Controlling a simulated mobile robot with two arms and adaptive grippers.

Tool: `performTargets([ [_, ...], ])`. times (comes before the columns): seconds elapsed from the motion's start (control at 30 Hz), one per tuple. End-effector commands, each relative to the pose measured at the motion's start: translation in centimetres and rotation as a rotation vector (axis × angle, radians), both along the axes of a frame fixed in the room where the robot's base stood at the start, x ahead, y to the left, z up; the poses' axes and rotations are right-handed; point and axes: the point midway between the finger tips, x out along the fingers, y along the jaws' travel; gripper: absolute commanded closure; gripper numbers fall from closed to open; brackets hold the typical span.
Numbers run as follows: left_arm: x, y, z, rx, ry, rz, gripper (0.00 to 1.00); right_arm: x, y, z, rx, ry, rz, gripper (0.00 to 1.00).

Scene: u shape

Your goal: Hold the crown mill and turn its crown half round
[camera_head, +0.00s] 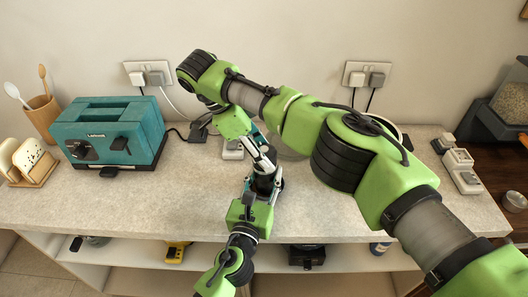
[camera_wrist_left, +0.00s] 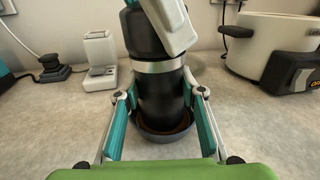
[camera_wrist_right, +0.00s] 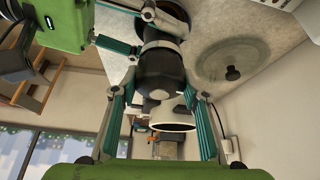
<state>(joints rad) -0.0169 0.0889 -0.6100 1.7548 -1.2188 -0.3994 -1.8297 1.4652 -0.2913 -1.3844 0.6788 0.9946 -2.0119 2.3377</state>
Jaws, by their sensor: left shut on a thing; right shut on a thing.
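The crown mill (camera_wrist_left: 160,95) is a black cylinder with a silver band, upright in a shallow dark dish (camera_wrist_left: 148,136) on the counter. My left gripper (camera_wrist_left: 160,105) is shut around its lower body, one finger on each side. My right gripper (camera_wrist_right: 163,98) comes from above and is shut on the mill's upper part, the crown. The mill also shows in the right wrist view (camera_wrist_right: 162,68), seen from above. In the head view my right arm and gripper (camera_head: 262,158) hide much of the mill and its crown.
A teal toaster (camera_head: 112,133) stands on the counter to the left, with a wooden holder and a utensil cup beyond. A white pot (camera_wrist_left: 272,45) stands close on the right, partly behind my right arm in the head view. A glass lid (camera_wrist_right: 233,62) lies near the mill.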

Motion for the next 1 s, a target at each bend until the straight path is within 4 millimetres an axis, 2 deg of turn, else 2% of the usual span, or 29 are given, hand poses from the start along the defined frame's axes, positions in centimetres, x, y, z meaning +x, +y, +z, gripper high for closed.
performTargets([
  [0.67, -0.12, -0.35, 0.11, -0.002, -0.002, -0.008, 0.98, 0.02, 0.27, -0.10, 0.007, -0.006, -0.058, 0.80],
  [0.7, -0.14, -0.35, 0.11, -0.002, -0.002, -0.008, 0.98, 0.02, 0.27, -0.10, 0.007, -0.006, -0.058, 0.54],
  [0.77, -0.13, -0.35, 0.11, -0.002, -0.002, -0.008, 0.98, 0.02, 0.26, -0.10, 0.006, -0.006, -0.058, 0.42],
  [1.0, -0.05, -0.17, 0.09, -0.001, -0.002, -0.004, 0.98, 0.02, 0.12, -0.04, 0.002, -0.006, -0.060, 0.42],
])
